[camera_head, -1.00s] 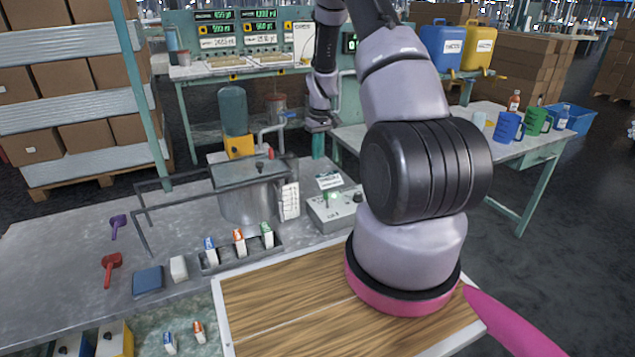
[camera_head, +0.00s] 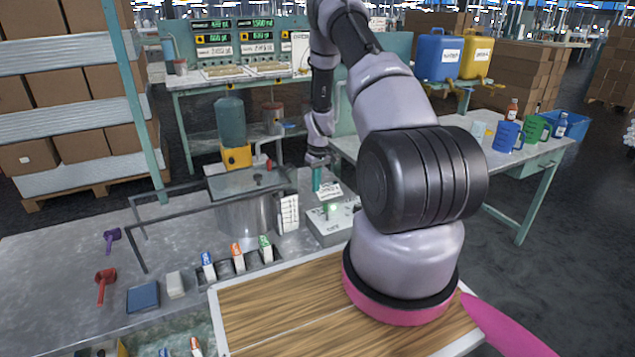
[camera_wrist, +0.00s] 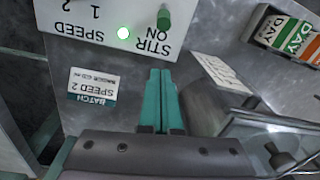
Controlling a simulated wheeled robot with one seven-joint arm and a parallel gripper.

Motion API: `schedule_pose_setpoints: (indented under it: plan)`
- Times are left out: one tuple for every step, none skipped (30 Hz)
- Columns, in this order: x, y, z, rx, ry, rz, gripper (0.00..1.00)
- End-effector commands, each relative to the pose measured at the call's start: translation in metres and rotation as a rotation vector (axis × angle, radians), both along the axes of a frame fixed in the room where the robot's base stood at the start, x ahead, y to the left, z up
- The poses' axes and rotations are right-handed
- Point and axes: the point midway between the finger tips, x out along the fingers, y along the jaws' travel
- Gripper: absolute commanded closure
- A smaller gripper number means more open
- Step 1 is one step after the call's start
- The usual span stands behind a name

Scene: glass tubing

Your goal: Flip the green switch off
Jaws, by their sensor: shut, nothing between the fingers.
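The control box (camera_head: 331,228) stands on the grey bench, left of my arm. In the wrist view its white panel (camera_wrist: 70,20) appears upside down, with STIR, ON and SPEED lettering. The green switch (camera_wrist: 164,17) sticks out beside the ON mark, and a green lamp (camera_wrist: 123,32) next to the lettering is lit. My gripper (camera_wrist: 159,75) has its teal fingers together and empty, apart from the switch. In the head view my gripper (camera_head: 317,187) points down just above and behind the box.
A BATCH SPEED 2 card (camera_wrist: 93,86) lies close to the fingers. A tray of small labelled blocks (camera_head: 262,262) sits in front. A wooden board (camera_head: 280,305) lies nearer me.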

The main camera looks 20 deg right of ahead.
Motion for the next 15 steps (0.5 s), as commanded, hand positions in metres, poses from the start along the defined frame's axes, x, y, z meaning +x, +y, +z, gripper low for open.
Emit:
schedule_pose_setpoints:
  plan:
    - [-0.001, 0.001, -0.013, 0.0, 0.004, 0.0, 1.0]
    - [-0.001, 0.002, -0.02, 0.0, 0.004, 0.001, 1.0]
    - [-0.001, 0.002, -0.029, 0.0, 0.003, 0.0, 1.0]
    - [-0.001, 0.003, -0.036, 0.0, 0.003, 0.0, 1.0]
    - [-0.001, 0.003, -0.042, 0.0, 0.003, 0.0, 1.0]
    - [0.0, 0.003, -0.05, 0.0, 0.003, 0.001, 1.0]
    - [0.0, 0.004, -0.056, 0.0, 0.002, 0.001, 1.0]
    - [0.0, 0.004, -0.061, 0.001, 0.002, 0.0, 1.0]
    - [-0.006, 0.001, -0.057, 0.0, 0.0, -0.001, 1.0]
    - [-0.011, 0.0, -0.054, 0.0, 0.0, -0.001, 1.0]
    - [-0.015, -0.001, -0.052, -0.001, -0.001, -0.002, 1.0]
    - [-0.021, -0.002, -0.051, 0.0, 0.0, -0.003, 1.0]
    - [-0.024, -0.003, -0.05, 0.0, -0.001, -0.002, 1.0]
    - [-0.027, -0.003, -0.049, 0.0, -0.001, -0.001, 1.0]
    - [-0.029, -0.004, -0.048, 0.0, -0.001, 0.0, 1.0]
